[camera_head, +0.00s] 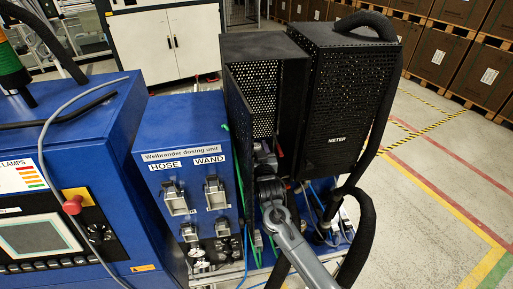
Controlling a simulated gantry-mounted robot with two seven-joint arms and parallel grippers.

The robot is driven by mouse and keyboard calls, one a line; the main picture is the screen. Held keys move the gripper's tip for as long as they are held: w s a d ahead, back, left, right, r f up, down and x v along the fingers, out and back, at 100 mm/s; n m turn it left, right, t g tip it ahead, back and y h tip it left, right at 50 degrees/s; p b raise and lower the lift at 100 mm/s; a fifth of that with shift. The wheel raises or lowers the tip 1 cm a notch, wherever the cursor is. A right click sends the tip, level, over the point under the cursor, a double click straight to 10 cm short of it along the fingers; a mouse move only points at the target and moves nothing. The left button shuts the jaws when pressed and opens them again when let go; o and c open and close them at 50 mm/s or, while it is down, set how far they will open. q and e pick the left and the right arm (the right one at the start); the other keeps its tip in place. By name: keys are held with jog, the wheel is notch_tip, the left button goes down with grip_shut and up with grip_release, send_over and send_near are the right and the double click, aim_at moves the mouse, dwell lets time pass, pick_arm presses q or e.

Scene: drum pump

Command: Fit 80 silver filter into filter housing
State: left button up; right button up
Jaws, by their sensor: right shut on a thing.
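My right gripper (265,160) is at the open front of a tall black perforated cabinet, at the middle of the view. My grey arm reaches up to it from the bottom. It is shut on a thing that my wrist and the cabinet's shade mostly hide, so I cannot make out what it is. I cannot make out the silver filter or the filter housing clearly. My left gripper is not in view.
The open black cabinet (240,105) has walls close on both sides of my gripper. A black METER box (345,95) with a thick black hose (383,95) stands right of it. The blue HOSE and WAND unit (180,125) stands left. The floor at right is clear.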

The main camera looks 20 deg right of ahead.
jog(key=shift+f, duration=0.45)
jog(key=o, duration=0.9)
jog(key=shift+o, duration=0.5)
